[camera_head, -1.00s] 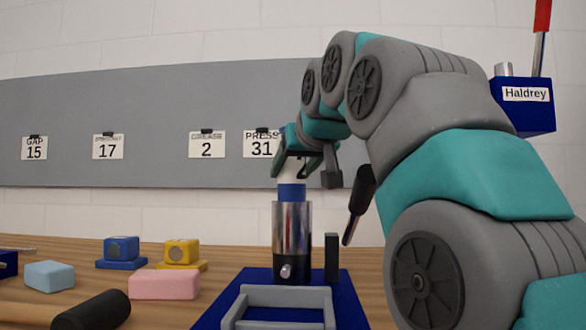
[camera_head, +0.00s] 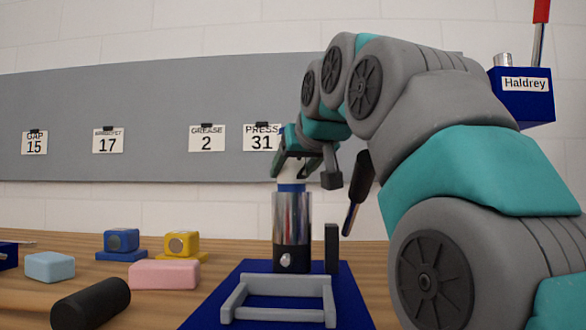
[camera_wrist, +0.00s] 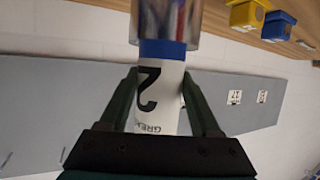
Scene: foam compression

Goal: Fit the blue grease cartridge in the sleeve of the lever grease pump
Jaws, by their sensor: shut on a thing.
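The grease cartridge (camera_head: 291,187) stands upright at the mouth of the shiny metal sleeve (camera_head: 292,217) of the lever grease pump. Its blue band shows just above the sleeve's rim, and any part below that is hidden inside. In the wrist view the cartridge (camera_wrist: 155,95) has a white label with a black 2, and its blue band meets the sleeve (camera_wrist: 166,18). My gripper (camera_head: 296,165) is shut on the white part above the sleeve; its two fingers (camera_wrist: 160,85) flank the label.
The pump stands on a blue base (camera_head: 224,300) with a grey frame (camera_head: 280,285) in front. A dark post (camera_head: 332,248) stands right of the sleeve. A black-handled lever (camera_head: 361,180) leans nearby. Pink (camera_head: 164,275) and light blue (camera_head: 50,267) blocks and a black cylinder (camera_head: 90,303) lie left.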

